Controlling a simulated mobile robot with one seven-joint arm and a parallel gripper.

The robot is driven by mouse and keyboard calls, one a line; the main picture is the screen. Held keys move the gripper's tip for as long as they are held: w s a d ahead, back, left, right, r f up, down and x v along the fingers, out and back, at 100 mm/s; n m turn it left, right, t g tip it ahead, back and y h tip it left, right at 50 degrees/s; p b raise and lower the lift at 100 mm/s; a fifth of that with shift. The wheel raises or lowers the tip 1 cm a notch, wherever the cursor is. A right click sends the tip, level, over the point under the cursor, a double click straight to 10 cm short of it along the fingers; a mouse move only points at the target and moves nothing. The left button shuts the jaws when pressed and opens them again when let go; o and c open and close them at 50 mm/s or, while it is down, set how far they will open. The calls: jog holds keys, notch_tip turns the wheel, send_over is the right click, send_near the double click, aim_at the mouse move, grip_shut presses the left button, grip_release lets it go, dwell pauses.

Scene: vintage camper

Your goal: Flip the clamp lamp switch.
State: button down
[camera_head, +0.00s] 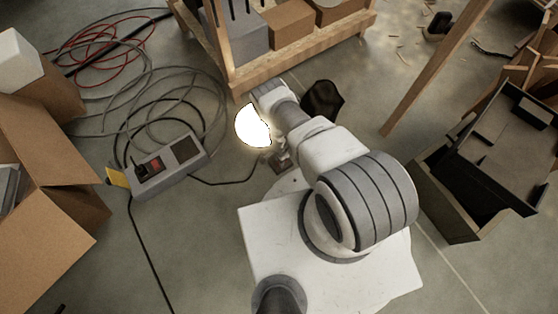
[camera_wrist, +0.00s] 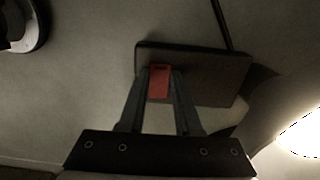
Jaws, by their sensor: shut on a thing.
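The clamp lamp (camera_head: 253,125) glows bright white in the head view, left of my arm; its glow also shows at the right edge of the wrist view (camera_wrist: 303,135). In the wrist view, a small red switch (camera_wrist: 159,80) stands out on a dark grey-brown box-shaped body (camera_wrist: 215,72). My gripper (camera_wrist: 160,72) is shut on the red switch, with one finger at each side of it. A dark cord runs up from the body. My fingertips cannot be made out in the head view. Whether the switch is tilted is unclear.
A grey power box (camera_head: 165,167) with a red part sits on the floor at left, among coiled cables (camera_head: 165,85). A cardboard box (camera_head: 45,170) is at far left, a wooden rack (camera_head: 300,55) at the back, a black tray (camera_head: 490,150) at right.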

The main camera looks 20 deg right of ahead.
jog(key=shift+d+y, duration=0.15)
jog(key=shift+y, duration=0.55)
jog(key=c, duration=0.6)
grip_release()
notch_tip(320, 180, up, 17)
jog(key=d+p, duration=0.2)
jog(key=p, duration=0.6)
jog(key=shift+w+r+p, duration=0.2)
jog(key=shift+w+p, duration=0.2)
